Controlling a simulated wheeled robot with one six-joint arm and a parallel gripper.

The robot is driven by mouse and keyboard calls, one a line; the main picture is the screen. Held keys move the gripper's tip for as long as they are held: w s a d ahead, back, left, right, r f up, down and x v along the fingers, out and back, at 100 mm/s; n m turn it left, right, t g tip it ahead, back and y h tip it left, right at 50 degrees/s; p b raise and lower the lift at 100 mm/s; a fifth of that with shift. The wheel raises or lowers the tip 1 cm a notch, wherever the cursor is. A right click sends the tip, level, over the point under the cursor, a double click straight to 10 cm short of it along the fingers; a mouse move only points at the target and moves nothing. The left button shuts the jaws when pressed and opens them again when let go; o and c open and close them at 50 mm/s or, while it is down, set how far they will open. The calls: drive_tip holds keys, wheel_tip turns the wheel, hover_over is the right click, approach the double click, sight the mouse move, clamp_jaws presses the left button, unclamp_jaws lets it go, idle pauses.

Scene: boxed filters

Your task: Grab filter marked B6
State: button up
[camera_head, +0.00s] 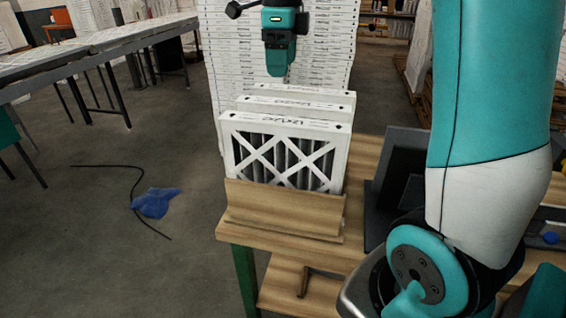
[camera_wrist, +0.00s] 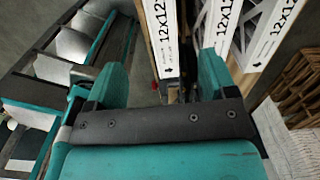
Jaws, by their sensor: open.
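Three white boxed filters stand upright in a row in a wooden holder (camera_head: 275,208). The front filter (camera_head: 285,125) has a white X over dark pleats; the middle filter (camera_head: 300,105) and back filter (camera_head: 318,92) show mostly their top edges. In the wrist view, filter edges (camera_wrist: 160,35) (camera_wrist: 270,40) carry "12x12" print. I cannot read B6 on any. My gripper (camera_head: 277,72) hangs above and behind the row in the head view. In the wrist view my gripper (camera_wrist: 163,66) is open, its fingers apart, with the leftmost filter edge beyond the gap. Contact is not visible.
The holder sits on a wooden table (camera_head: 360,190), with a dark box-like object (camera_head: 400,165) to the right. A tall stack of white boxes (camera_head: 225,70) stands behind. A long grey table (camera_head: 90,45) is at left. A blue cloth (camera_head: 155,202) and black cable lie on the floor.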

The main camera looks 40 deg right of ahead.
drive_tip(key=p, duration=0.3)
approach(283, 134)
drive_tip(key=f, duration=0.2)
drive_tip(key=w+d+f, duration=0.1)
drive_tip(key=f, duration=0.1)
drive_tip(key=w+f, duration=0.1)
drive_tip(key=shift+d+f, duration=0.2)
drive_tip(key=shift+f, duration=0.2)
drive_tip(key=shift+s+f+p, duration=0.15)
drive_tip(key=shift+f+p, duration=1)
drive_tip(key=shift+f, duration=1.7)
drive_tip(key=shift+c, duration=0.3)
drive_tip(key=c, duration=1.3)
drive_tip(key=shift+o, duration=0.2)
drive_tip(key=shift+r, duration=0.15)
